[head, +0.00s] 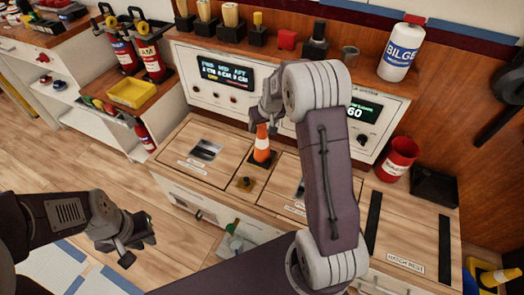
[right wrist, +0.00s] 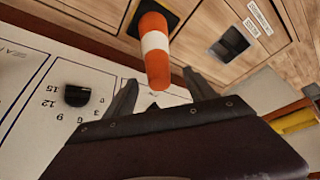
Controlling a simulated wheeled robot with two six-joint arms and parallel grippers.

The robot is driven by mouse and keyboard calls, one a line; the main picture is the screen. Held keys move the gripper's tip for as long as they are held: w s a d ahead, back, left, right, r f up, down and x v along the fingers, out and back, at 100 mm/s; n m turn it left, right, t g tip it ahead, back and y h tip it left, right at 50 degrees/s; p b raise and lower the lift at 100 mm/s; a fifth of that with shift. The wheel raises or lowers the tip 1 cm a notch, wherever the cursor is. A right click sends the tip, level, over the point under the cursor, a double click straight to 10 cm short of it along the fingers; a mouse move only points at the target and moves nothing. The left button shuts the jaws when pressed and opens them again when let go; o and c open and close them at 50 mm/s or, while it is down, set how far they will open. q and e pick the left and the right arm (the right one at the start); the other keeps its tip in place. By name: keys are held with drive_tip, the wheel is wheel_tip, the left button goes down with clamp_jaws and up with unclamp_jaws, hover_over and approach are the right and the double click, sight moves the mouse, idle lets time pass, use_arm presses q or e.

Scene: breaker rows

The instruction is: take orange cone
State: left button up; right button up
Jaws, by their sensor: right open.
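The orange cone (head: 262,145) with a white band stands upright on a dark square base on the wooden counter in the head view. In the right wrist view the cone (right wrist: 155,48) points its orange tip toward the gap between my right fingers. My right gripper (head: 266,116) is just above and behind the cone's tip. Its jaws (right wrist: 160,88) are open, one finger on each side of the tip in the picture; contact cannot be made out. My left gripper (head: 138,240) hangs low at the left, over the floor, away from the cone; its finger opening is unclear.
A small brass-coloured fitting (head: 245,184) sits in front of the cone. Behind is a white control panel (head: 230,92) with a display. A red can (head: 397,159) and a white BILGE bottle (head: 401,48) are at the right. A yellow tray (head: 132,93) is at the left.

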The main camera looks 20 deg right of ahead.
sight(262, 142)
drive_tip(key=shift+w+f, duration=0.25)
drive_tip(key=shift+f, duration=0.35)
drive_tip(key=b+x, duration=0.2)
drive_tip(key=x, duration=0.3)
drive_tip(key=shift+s+d+f+b, duration=0.15)
drive_tip(key=shift+s+b, duration=0.1)
drive_tip(key=shift+b, duration=0.15)
use_arm(q)
wheel_tip(262, 142, down, 3)
drive_tip(key=shift+f, duration=0.1)
use_arm(e)
clamp_jaws()
